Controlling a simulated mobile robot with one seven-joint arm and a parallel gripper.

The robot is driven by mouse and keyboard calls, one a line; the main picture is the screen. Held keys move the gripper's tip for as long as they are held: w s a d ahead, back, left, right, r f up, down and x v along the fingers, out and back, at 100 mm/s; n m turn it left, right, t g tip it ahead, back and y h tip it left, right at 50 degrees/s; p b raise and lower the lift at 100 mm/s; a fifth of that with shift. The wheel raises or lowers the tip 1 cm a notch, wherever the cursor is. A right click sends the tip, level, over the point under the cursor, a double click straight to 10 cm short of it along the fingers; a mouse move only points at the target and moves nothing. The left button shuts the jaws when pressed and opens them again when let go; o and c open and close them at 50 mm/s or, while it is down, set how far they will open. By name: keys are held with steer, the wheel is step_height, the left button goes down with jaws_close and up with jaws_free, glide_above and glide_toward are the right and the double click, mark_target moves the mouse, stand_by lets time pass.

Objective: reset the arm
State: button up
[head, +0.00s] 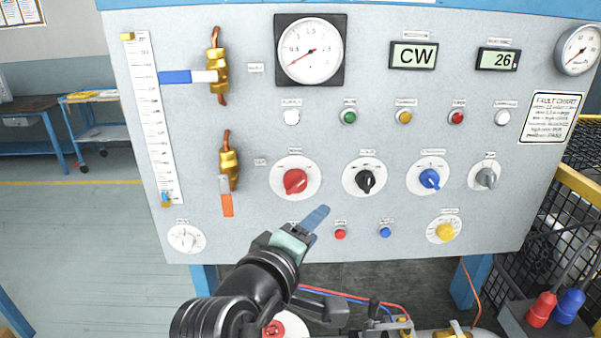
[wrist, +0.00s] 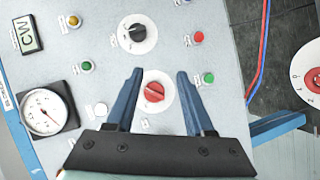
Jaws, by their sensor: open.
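My gripper (head: 312,220) is in front of the lower middle of the grey control panel (head: 130,90) in the head view, with its blue fingers pointing up and to the right. In the wrist view my gripper (wrist: 160,75) has its two blue fingers apart and holds nothing. The red knob (wrist: 154,92) shows between the fingers there; the gap between fingers and knob cannot be judged. In the head view the red knob (head: 295,181) is above and left of the fingertips and uncovered. The arm hides part of the panel's lower edge.
A black knob (head: 365,181), a blue knob (head: 429,178) and a yellow knob (head: 446,231) stick out nearby. Two brass valves with a blue lever (head: 175,77) and an orange lever (head: 227,204) are at left. A wire cage (head: 570,220) stands at right. Open floor (head: 80,260) lies left.

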step_height(320, 180, up, 14)
steer(key=s+a+m+t+y, duration=0.1)
steer(key=s+m+t+y, duration=0.1)
steer(key=m+t, duration=0.25)
steer(key=s+r+m+t+y, duration=0.2)
steer(key=s+r+t, duration=0.2)
steer(key=s+r, duration=0.3)
steer(key=s+r+m+t+y, duration=0.2)
steer(key=s+r+t, duration=0.3)
steer(key=r, duration=0.6)
steer(key=shift+s+a+r+m, duration=0.4)
steer(key=shift+s+m, duration=0.35)
steer(key=shift+s, duration=0.5)
